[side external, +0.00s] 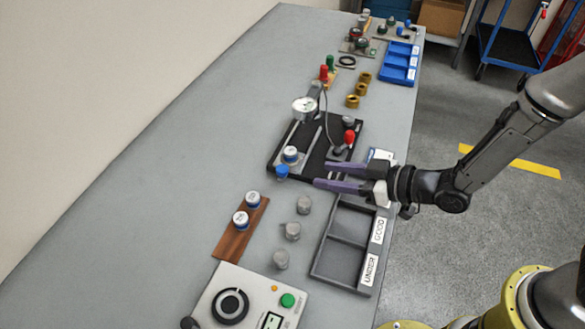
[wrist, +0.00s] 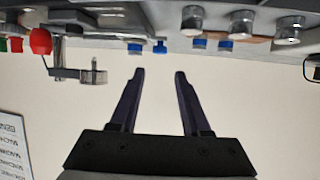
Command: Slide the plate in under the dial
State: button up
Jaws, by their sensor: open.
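A small grey plate (side external: 293,165) sits at the near left part of the black fixture base (side external: 318,165). A white part with a blue rim (side external: 290,154) stands on it, and a blue knob (side external: 282,171) is at its near end. The dial (side external: 304,108) is held on a post farther back, apart from the plate. My gripper (side external: 323,175) is open and empty, its purple fingers pointing left near the fixture's near right side, short of the blue knob. In the wrist view, nothing lies between the fingertips (wrist: 160,73); the blue knob (wrist: 160,46) shows beyond them.
A red-topped lever (side external: 349,137) stands on the fixture's right side. Grey cylinders (side external: 292,231), a wooden strip (side external: 238,230) with two blue-rimmed parts, and a grey sorting tray (side external: 345,243) lie nearer. The table left of the fixture is clear.

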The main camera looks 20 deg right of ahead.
aim_at(284, 169)
jog(key=x, duration=0.9)
jog(key=shift+w+a, duration=0.25)
jog(key=shift+w, duration=0.1)
jog(key=shift+c, duration=0.2)
grip_shut()
